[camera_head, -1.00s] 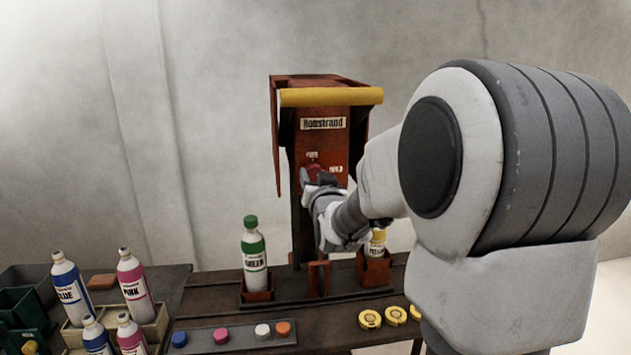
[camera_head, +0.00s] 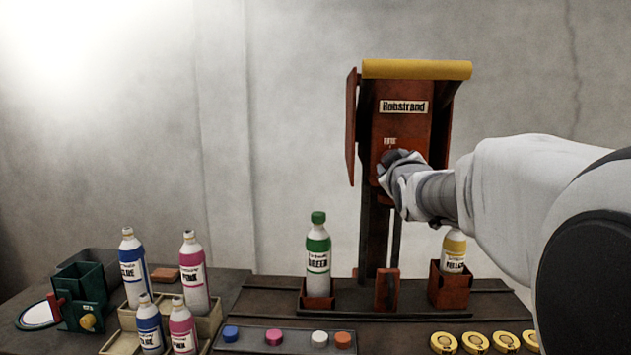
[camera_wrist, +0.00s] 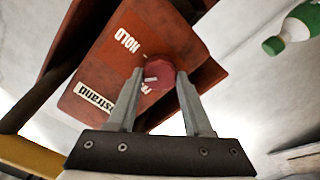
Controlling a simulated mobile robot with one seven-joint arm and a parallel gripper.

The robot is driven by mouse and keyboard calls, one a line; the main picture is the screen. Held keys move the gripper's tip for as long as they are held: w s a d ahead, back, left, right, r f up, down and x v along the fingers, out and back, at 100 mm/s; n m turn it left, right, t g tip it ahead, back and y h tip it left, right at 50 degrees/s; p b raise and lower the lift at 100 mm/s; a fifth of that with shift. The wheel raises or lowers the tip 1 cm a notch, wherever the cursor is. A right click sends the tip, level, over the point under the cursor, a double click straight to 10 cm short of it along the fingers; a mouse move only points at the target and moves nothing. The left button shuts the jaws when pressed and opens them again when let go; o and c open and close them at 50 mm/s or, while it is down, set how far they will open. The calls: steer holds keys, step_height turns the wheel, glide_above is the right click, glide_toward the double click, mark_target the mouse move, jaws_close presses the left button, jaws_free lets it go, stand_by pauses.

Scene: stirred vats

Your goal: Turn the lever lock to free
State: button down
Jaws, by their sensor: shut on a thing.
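The lever lock is a small round dark-red knob (camera_wrist: 157,77) on the sloping front of the red-brown Robstrand housing (camera_head: 410,128). A small pale mark shows on the knob's face, and I cannot tell for sure where it points. In the wrist view a HOLD label (camera_wrist: 127,40) is clear of the knob, and a second label is partly hidden beside it. My gripper (camera_wrist: 160,73) is shut on the knob, one finger on each side. In the head view my gripper (camera_head: 391,163) hides most of the knob and the HOLD label.
Below the housing, a green-capped bottle (camera_head: 318,262) and a yellow bottle (camera_head: 454,252) stand in holders. Coloured caps (camera_head: 274,337) and yellow discs (camera_head: 475,342) lie in front. Blue and pink bottles stand in a tray (camera_head: 207,325) at left. A yellow bar (camera_head: 417,69) tops the housing.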

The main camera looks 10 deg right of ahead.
steer(key=shift+f+n+b, duration=0.1)
steer(key=shift+n+b, duration=3.45)
steer(key=shift+n, duration=0.05)
steer(key=shift+c, duration=1.5)
jaws_free()
steer(key=shift+s, duration=0.1)
